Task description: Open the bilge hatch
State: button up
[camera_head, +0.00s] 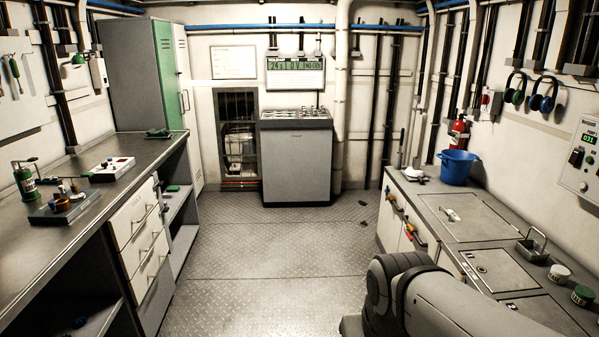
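No label that I can read marks the bilge hatch. A large flat grey lid (478,222) with a pale handle is set into the right-hand counter and lies flush. A smaller lid (508,272) lies nearer, also flush, with a small dark fitting. A third panel (549,318) lies nearest and is partly hidden by my arm. The diamond-plate floor (275,262) has straight seams across it, and I cannot tell whether one bounds a hatch. My arm shows at the lower right, but my gripper is out of view.
A blue bucket (457,168), a wire-handled tray (532,246) and two small tubs, white (559,274) and green (583,295), stand on the right counter. The left bench (75,222) holds a green canister (25,180) and instruments. A grey cabinet (296,165) stands at the back. The central floor is mostly clear.

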aim_at(466, 218)
jog(key=z, duration=0.3)
jog(key=i, duration=1.6)
jog(key=z, duration=0.6)
jog(key=i, duration=1.3)
jog(key=z, duration=0.3)
